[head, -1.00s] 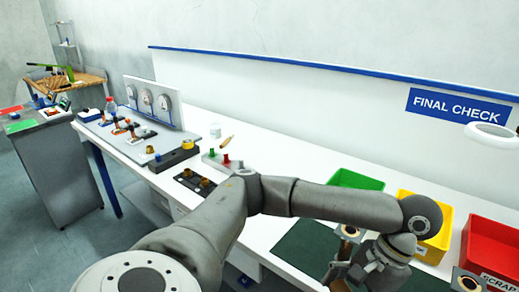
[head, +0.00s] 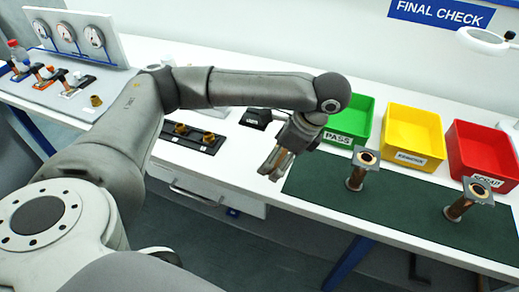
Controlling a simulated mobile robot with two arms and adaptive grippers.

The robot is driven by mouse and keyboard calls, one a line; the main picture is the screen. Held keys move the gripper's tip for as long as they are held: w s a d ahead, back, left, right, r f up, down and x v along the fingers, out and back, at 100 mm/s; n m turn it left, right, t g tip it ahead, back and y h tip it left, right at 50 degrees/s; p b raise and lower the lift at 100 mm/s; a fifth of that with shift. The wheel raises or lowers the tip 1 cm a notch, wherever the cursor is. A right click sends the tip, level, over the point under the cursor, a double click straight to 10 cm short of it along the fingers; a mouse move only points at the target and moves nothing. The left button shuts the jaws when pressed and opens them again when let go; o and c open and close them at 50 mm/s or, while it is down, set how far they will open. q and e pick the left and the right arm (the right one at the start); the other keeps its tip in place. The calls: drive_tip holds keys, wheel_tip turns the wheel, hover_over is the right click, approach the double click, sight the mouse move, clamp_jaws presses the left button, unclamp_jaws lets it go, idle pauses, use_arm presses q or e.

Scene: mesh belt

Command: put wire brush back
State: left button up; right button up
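No wire brush can be made out in the head view; my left arm hides part of the bench behind it. My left gripper (head: 274,168) points down over the white bench (head: 225,160), just left of the dark green mat (head: 400,215). Its fingers look close together, but whether they are shut or hold anything is unclear. My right gripper is out of view.
Green (head: 350,120), yellow (head: 411,135) and red (head: 484,150) bins line the back. Two flanged metal parts (head: 356,178) (head: 460,207) stand on the mat. A black strip with brass fittings (head: 190,140) and a small black object (head: 257,117) lie left of my gripper.

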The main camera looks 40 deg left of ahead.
sight(260, 161)
use_arm(q)
drive_tip(key=w+a+f, duration=0.4)
drive_tip(key=a, duration=0.1)
drive_tip(key=w+a+f+p, duration=0.1)
drive_tip(key=w+a+f, duration=0.1)
drive_tip(key=f, duration=0.1)
drive_tip(key=shift+a+f, duration=0.1)
drive_tip(key=shift+a, duration=0.2)
drive_tip(key=shift+w+a+f, duration=0.2)
drive_tip(key=shift+w+f, duration=0.05)
drive_tip(key=shift+f, duration=0.2)
drive_tip(key=f, duration=0.3)
drive_tip(key=shift+w+a+f+p, duration=0.1)
drive_tip(key=shift+a+f+p, duration=0.1)
drive_tip(key=shift+f+p, duration=0.1)
drive_tip(key=o, duration=0.6)
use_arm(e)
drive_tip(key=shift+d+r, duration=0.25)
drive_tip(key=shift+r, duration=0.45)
